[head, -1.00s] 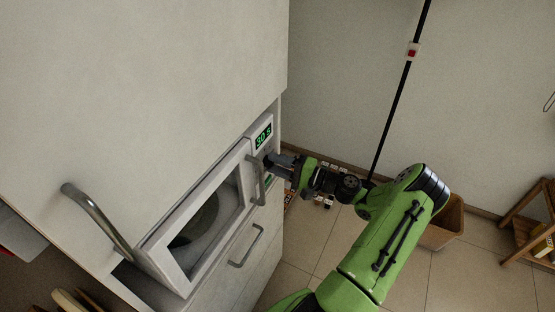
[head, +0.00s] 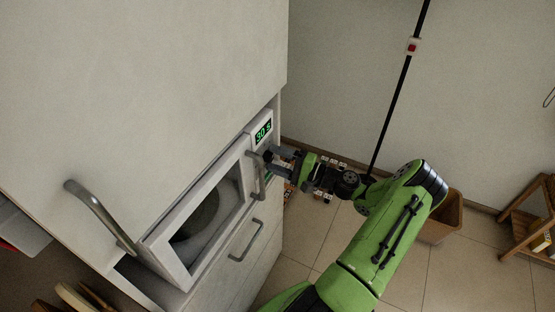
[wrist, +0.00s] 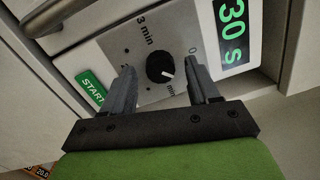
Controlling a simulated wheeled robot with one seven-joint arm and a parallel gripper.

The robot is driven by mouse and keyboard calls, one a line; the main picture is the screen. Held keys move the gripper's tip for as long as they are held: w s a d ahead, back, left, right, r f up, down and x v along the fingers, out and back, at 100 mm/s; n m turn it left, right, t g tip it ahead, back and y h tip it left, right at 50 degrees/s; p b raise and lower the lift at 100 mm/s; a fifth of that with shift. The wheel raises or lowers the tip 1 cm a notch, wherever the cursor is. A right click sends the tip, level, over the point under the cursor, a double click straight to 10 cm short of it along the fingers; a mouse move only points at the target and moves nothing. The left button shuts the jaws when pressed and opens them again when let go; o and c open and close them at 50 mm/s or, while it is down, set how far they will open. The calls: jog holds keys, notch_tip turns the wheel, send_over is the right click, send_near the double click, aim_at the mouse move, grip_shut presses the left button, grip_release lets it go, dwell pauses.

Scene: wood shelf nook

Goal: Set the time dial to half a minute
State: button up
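The microwave (head: 168,262) sits in the cabinet nook with its door shut. Its green display (head: 263,133) reads 30 s, and the display also shows in the wrist view (wrist: 233,30). The black time dial (wrist: 160,67) stands on the grey panel, with its white mark pointing toward the lower right. Labels "3 min", "0" and "min" surround it. My gripper (head: 269,155) is at the panel. In the wrist view my gripper (wrist: 160,85) is open, one finger on each side of the dial, with visible gaps between fingers and dial.
The green START button (wrist: 91,88) is left of the dial in the wrist view. The microwave handle (head: 258,178) is close below my gripper. A cabinet door handle (head: 100,215) sticks out at left. A brown bin (head: 447,215) and wooden rack (head: 530,215) stand on the floor at right.

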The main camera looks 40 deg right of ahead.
jog(key=shift+s, duration=0.1)
jog(key=v, duration=1.5)
jog(key=shift+s+d, duration=0.15)
jog(key=shift+s, duration=0.1)
jog(key=shift+r, duration=0.1)
